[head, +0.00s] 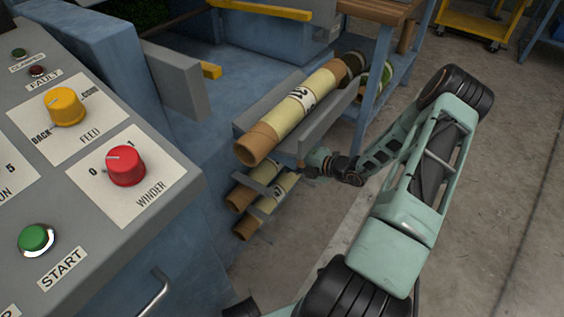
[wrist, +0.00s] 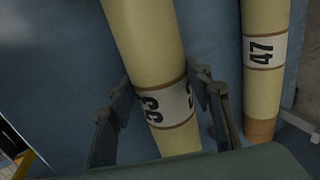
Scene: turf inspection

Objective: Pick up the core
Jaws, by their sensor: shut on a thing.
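A pale yellow core (wrist: 148,45) with a white label reading 33 lies between the two fingers of my gripper (wrist: 165,88) in the wrist view. The fingers are shut on it at the label, one on each side. A second yellow core (wrist: 264,90) labelled 47, with a brown end, lies to its right, outside the fingers. In the head view my gripper (head: 305,168) is at the lower rack, mostly hidden. A lower core (head: 240,198) and another lower core (head: 248,227) show brown open ends there.
A larger yellow roll (head: 302,103) with brown ends lies in the grey upper trough (head: 325,122), just above my gripper. A control panel (head: 95,150) with knobs and buttons fills the left. A blue-legged bench (head: 385,12) stands behind.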

